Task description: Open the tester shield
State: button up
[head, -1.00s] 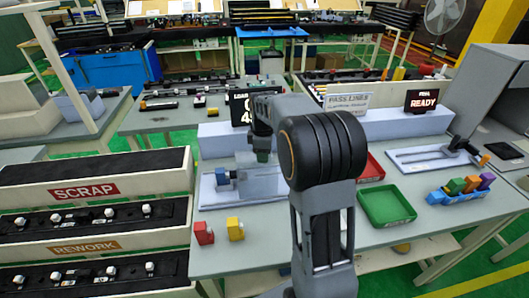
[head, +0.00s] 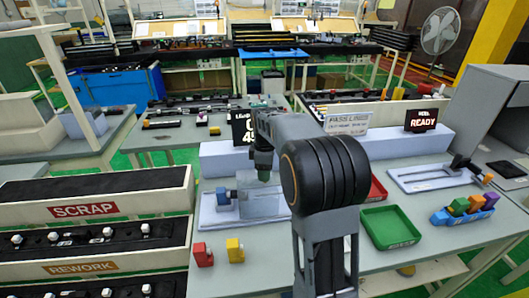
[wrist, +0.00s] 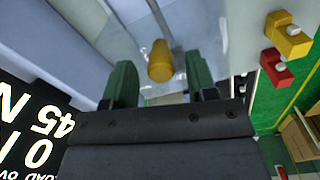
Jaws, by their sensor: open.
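The tester (head: 228,212) stands on the bench left of my arm, a pale base with a blue clamp-like part (head: 222,197). A clear, greyish shield (head: 262,204) is at its right side. My gripper (head: 264,172) is above the shield, pointing down. In the wrist view, the open green fingers (wrist: 160,82) are on either side of a yellow cylinder (wrist: 160,60), which lies a little beyond the tips. The clear panel (wrist: 200,30) shows around it. I cannot tell whether the cylinder is the shield's handle. My forearm hides part of the tester's right side.
A load display (head: 243,127) stands behind the tester. A red block (head: 203,254) and a yellow block (head: 235,250) sit at the front. A green tray (head: 390,227), a red tray (head: 376,189) and a blue holder with coloured blocks (head: 465,209) lie right of my arm.

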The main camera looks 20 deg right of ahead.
aim_at(264, 184)
notch_tip(264, 184, up, 12)
dwell(0.4)
dwell(0.5)
notch_tip(264, 184, down, 3)
jog(key=m, duration=0.4)
jog(key=shift+w+f, duration=0.15)
jog(key=s+a+f+m+t, duration=0.1)
jog(key=s+a+f+m, duration=0.1)
jog(key=s, duration=0.4)
jog(key=s+a+f+m+t, duration=0.1)
jog(key=s+a+f+m, duration=0.1)
jog(key=s, duration=0.5)
jog(key=s+a+f+m+t, duration=0.2)
jog(key=s+a+m, duration=0.1)
jog(key=s+a, duration=0.2)
jog(key=shift+s+a+f+m, duration=0.2)
jog(key=shift+s+f+m, duration=0.2)
jog(key=shift+s, duration=0.7)
